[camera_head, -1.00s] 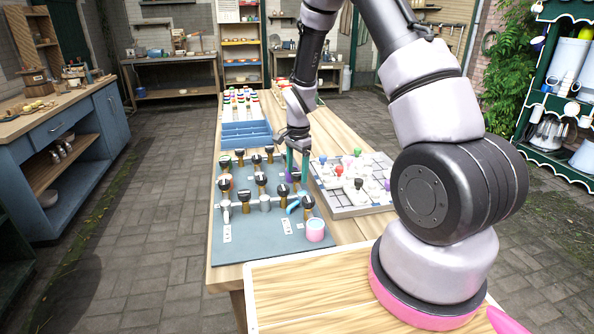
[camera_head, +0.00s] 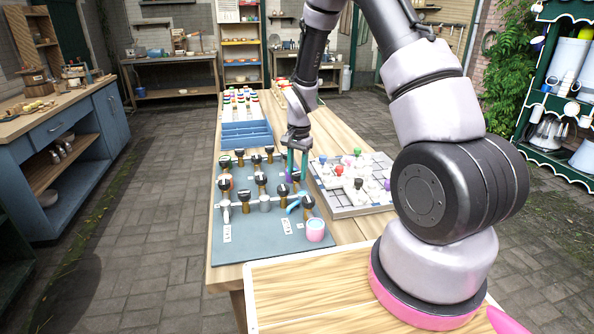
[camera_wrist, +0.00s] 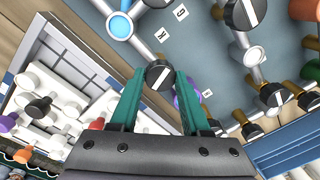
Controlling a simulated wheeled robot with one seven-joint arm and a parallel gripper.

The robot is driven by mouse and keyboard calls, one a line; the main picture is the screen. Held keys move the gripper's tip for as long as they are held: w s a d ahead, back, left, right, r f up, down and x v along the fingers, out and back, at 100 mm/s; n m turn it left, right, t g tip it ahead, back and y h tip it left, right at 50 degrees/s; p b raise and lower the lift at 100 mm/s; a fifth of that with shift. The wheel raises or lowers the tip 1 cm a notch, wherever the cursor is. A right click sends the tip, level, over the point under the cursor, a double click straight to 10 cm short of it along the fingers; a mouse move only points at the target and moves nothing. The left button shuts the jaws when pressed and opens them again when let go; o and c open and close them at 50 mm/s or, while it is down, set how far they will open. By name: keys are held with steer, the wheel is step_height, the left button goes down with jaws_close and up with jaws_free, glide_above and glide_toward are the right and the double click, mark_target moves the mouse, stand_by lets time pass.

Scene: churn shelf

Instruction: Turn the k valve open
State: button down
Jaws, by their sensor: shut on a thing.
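My gripper (camera_head: 297,168) points down at the right side of the blue-grey valve board (camera_head: 256,236). In the wrist view its teal fingers (camera_wrist: 160,80) are shut on a black round valve knob (camera_wrist: 160,73) with a white stripe, one finger on each side. The stripe lies diagonally in that view. A small white label (camera_wrist: 206,93) sits beside the knob; its letter is too small to read surely. In the head view the fingers largely hide the held knob.
Other black-knobbed valves (camera_head: 261,179) stand close to the left. A pink cup (camera_head: 315,230) is at the board's front right. A white grid tray (camera_head: 352,205) with coloured pieces lies right of the gripper. A blue bin (camera_head: 246,134) stands behind the board.

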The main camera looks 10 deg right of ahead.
mark_target(298, 172)
steer(key=n, duration=0.7)
steer(key=shift+w, duration=0.1)
steer(key=n, duration=0.4)
steer(key=shift+n+g, duration=0.3)
steer(key=shift+n, duration=1.3)
steer(key=shift+c, duration=1.8)
jaws_free()
step_height(298, 172, up, 11)
steer(key=shift+w+d, duration=0.15)
steer(key=shift+d, duration=0.05)
